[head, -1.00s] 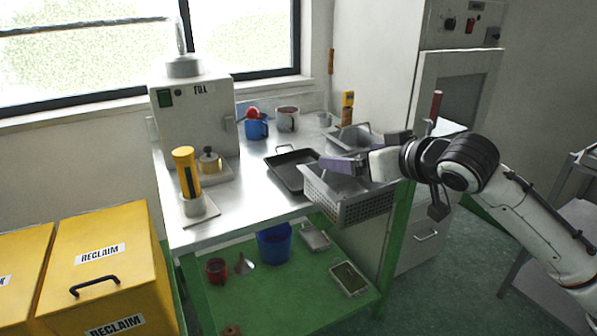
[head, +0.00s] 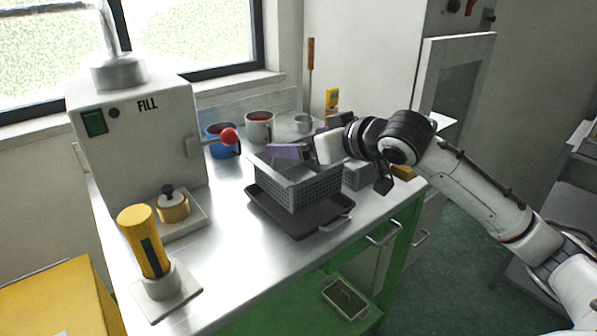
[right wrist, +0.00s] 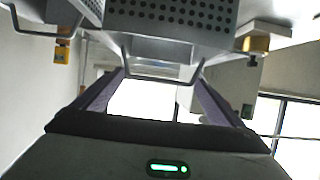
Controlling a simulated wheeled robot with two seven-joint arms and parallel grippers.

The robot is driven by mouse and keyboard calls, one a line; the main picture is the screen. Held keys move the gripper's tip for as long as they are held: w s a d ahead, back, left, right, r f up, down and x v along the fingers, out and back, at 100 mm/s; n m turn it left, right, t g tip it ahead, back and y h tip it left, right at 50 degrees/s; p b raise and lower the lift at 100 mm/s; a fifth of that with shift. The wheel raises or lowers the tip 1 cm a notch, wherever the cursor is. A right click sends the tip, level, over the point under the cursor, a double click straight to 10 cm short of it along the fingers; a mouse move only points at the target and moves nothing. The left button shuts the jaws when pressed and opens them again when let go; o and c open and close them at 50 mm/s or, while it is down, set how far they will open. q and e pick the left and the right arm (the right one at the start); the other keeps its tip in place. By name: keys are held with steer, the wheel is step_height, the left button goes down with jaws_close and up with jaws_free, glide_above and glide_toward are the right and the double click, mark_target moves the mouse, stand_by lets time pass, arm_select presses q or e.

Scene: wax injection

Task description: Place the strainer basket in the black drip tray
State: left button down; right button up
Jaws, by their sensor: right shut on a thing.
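The grey perforated strainer basket (head: 312,193) is over the black drip tray (head: 268,208) on the steel bench. The tray's rim shows around the basket's lower front and left. I cannot tell whether the basket's bottom touches the tray. My right gripper (head: 290,152), with purple fingers, comes in from the right and is shut on the basket at its back rim. In the right wrist view the basket's perforated wall (right wrist: 175,14) and a wire handle (right wrist: 160,72) show beyond the fingers. My left gripper is out of view.
A second grey basket (head: 357,176) stands close to the right, behind my forearm. A blue mug (head: 222,146) with a red ball and a grey pot (head: 260,128) stand behind. The FILL machine (head: 140,135) and yellow cylinder (head: 143,240) are at left. The front bench is clear.

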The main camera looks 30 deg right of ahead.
step_height(320, 180, down, 5)
steer(key=shift+f+b, duration=0.1)
steer(key=shift+b, duration=0.25)
steer(key=o, duration=1.4)
steer(key=shift+s, duration=0.1)
steer(key=v, duration=1.1)
steer(key=shift+s+r, duration=0.2)
steer(key=shift+s, duration=0.15)
